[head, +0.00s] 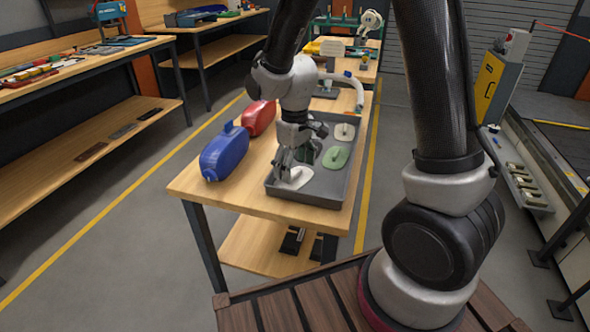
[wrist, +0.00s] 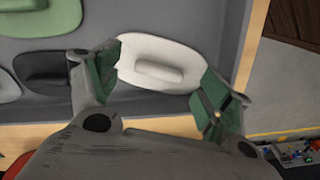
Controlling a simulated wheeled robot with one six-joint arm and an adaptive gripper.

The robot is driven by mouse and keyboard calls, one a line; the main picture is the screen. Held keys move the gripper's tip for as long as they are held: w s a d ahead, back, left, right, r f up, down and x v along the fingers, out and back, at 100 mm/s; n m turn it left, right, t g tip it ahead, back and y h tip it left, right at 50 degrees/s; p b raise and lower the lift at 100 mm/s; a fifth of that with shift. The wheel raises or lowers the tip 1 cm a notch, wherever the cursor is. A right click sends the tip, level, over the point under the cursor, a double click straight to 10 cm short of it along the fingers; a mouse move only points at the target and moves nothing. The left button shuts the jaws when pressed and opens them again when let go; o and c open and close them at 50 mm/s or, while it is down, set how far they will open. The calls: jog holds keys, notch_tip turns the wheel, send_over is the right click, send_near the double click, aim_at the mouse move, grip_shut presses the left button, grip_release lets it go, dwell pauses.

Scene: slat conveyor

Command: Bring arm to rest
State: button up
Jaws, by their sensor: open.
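My gripper (head: 285,168) is low over the near end of a grey tray (head: 351,178) on a wooden table. In the wrist view my gripper (wrist: 160,80) is open, with green-padded fingers on either side of a white handled piece (wrist: 160,62). The white piece also shows in the head view (head: 292,180), lying in the tray. I cannot tell whether the fingers touch it. A green piece (head: 336,157) and another pale piece (head: 345,132) lie further back in the tray. A dark piece (wrist: 45,67) shows left of the fingers in the wrist view.
A blue container (head: 224,153) and a red container (head: 259,116) stand on the table left of the tray, close to my arm. A workbench (head: 80,70) stands at the left. A yellow cabinet (head: 490,85) and a conveyor (head: 560,140) are at the right. The floor between is clear.

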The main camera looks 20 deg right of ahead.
notch_tip(320, 180, up, 11)
jog(key=s+d+r+m+t, duration=0.2)
jog(key=s+d+r+m, duration=0.1)
jog(key=s+d+r, duration=0.2)
jog(key=s+d+r+m+t, duration=0.2)
jog(key=s+d+r, duration=0.3)
jog(key=s+d, duration=0.4)
jog(key=s+m, duration=0.1)
jog(key=s, duration=0.3)
jog(key=shift+s+d+r, duration=0.3)
jog(key=shift+s+d, duration=0.05)
